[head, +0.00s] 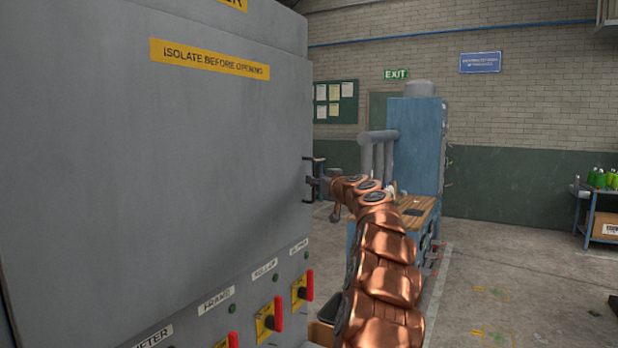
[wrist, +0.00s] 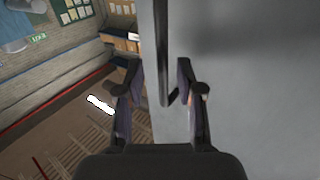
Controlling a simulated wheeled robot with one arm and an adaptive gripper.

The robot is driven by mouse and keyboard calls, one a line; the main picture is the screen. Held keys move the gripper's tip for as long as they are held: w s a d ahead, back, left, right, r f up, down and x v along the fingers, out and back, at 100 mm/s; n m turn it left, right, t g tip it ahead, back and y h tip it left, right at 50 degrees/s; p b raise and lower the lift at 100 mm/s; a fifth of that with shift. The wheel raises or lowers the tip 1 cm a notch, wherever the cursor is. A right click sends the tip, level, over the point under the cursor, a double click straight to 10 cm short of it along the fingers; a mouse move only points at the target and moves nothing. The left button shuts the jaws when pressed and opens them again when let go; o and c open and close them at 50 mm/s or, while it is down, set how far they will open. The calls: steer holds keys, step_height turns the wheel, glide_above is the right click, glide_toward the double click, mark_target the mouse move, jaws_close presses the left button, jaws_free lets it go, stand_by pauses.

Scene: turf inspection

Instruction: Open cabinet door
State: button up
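The grey cabinet door (head: 200,150) fills the left of the head view and looks shut. It bears a yellow "ISOLATE BEFORE OPENING" label (head: 209,59). A dark bar handle (head: 309,163) stands on its right edge. My copper arm reaches up to it, with my gripper (head: 322,184) at the handle. In the wrist view the handle (wrist: 161,50) runs between the two spread fingers of my gripper (wrist: 160,80), with gaps on both sides. The door face also shows there (wrist: 260,90). Finger contact with the handle is not visible.
Red-handled switches (head: 270,316) on yellow plates line the cabinet below the door. A blue machine (head: 418,150) with a wooden-topped bench (head: 415,212) stands behind my arm. The floor (head: 520,275) to the right is mostly open.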

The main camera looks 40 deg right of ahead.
steer(key=shift+p+x, duration=0.3)
steer(key=shift+x, duration=0.65)
steer(key=shift+c, duration=0.2)
jaws_close()
